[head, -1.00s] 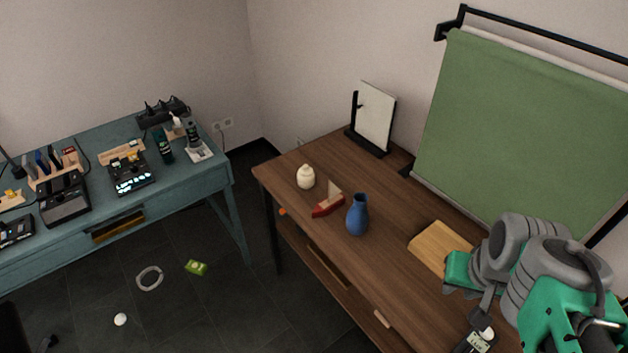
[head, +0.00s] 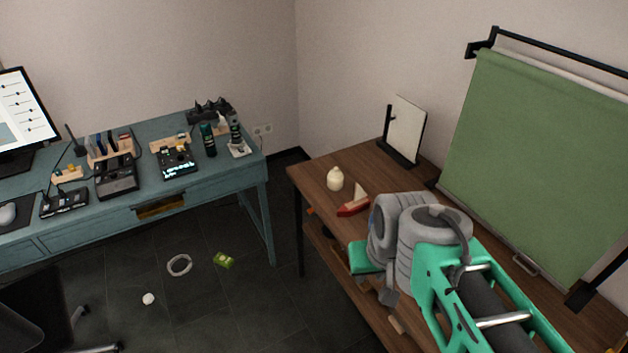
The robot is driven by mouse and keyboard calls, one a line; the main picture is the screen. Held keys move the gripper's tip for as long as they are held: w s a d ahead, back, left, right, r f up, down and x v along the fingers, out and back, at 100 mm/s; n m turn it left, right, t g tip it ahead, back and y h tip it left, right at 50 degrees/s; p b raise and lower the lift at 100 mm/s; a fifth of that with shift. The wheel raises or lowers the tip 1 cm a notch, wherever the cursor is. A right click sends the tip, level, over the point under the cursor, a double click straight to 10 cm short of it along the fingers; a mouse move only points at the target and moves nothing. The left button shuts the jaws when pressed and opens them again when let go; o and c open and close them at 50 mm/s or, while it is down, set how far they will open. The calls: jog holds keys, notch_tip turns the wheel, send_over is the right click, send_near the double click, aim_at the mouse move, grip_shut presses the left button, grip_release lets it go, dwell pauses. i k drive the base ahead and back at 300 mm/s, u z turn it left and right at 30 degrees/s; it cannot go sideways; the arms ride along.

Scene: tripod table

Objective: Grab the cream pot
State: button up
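The cream pot (head: 335,179) is small, rounded and pale, with a narrower top. It stands upright near the far left corner of the brown wooden table (head: 318,176). My grey and green arm reaches in from the lower right over the table. The end of my arm is to the right of the pot and nearer to me, clearly apart from it. The fingers of my gripper are hidden behind my arm, so I cannot see whether it is open or shut.
A red toy boat (head: 354,204) with a cream sail lies just right of the pot. A white panel on a black stand (head: 404,130) and a green screen (head: 545,150) stand behind. A teal desk (head: 215,180) with equipment is at the left.

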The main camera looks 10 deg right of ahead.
aim_at(335, 178)
jog(key=k, duration=0.5)
jog(key=u, duration=1.15)
jog(key=i, duration=1.85)
jog(key=z, duration=1)
